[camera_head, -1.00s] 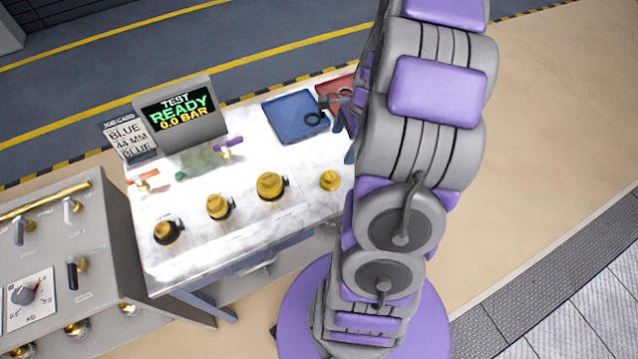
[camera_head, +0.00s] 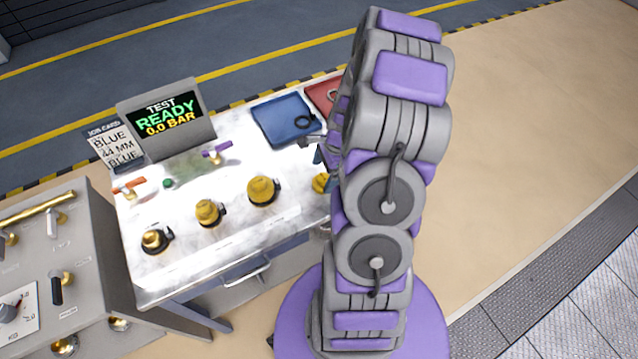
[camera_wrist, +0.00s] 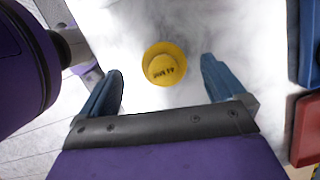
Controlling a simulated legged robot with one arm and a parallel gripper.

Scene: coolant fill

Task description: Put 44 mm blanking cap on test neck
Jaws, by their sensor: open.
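A yellow cap (camera_wrist: 165,65) with dark print that looks like "44 MM" sits on the white bench top in the wrist view. In the head view the yellow cap (camera_head: 320,182) is partly hidden by my arm. My gripper (camera_wrist: 163,80) is open and empty, with one blue finger to each side of the cap's position and the cap apart from both. Three brass-yellow fittings with dark clamps or handles stand in a row on the bench: small (camera_head: 155,240), medium (camera_head: 208,212) and large (camera_head: 262,191). I cannot tell which is the test neck.
A blue tray (camera_head: 270,135) holding a dark ring and a red tray (camera_head: 318,93) are at the bench's back right. A test screen (camera_head: 170,112) reads READY 0.0 BAR, beside a job card (camera_head: 112,145) reading BLUE 44 MM BLUE. A grey panel (camera_head: 85,265) stands left.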

